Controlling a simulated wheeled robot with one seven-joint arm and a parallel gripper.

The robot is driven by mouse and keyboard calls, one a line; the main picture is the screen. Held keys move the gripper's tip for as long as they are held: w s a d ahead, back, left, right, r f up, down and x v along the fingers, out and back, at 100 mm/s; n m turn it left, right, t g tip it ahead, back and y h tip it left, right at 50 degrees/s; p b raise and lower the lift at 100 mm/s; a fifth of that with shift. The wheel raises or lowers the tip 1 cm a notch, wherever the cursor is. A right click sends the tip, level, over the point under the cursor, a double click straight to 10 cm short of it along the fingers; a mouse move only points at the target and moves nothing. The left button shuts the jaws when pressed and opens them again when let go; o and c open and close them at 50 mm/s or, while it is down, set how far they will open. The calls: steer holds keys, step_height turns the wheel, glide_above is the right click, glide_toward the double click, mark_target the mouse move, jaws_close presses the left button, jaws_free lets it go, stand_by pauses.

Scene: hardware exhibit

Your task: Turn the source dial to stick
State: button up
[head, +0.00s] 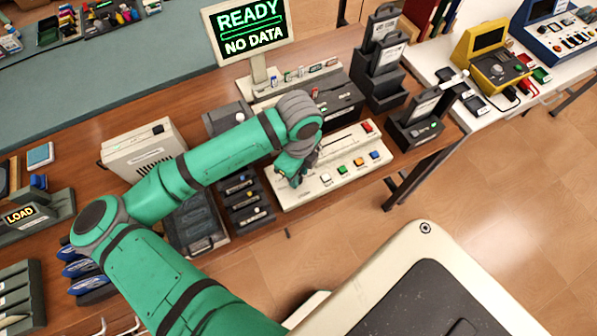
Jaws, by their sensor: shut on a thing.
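My green arm reaches across the wooden table, and my gripper (296,177) points down at the left part of a cream control panel (347,158). The panel carries several coloured buttons, a slot and a red button (367,127). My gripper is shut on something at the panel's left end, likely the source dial. The dial itself is hidden by my gripper and wrist, so its setting and labels cannot be read.
A black stick rack (250,210) stands close left of the panel. Dark card holders (420,117) stand to the right. A cream box (147,152) and a "LOAD" unit (35,217) stand further left. Open floor (500,200) lies right of the table.

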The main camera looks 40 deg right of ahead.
steer(key=o, duration=1)
steer(key=shift+o, duration=0.2)
step_height(320, 180, up, 11)
steer(key=shift+w+f, duration=0.1)
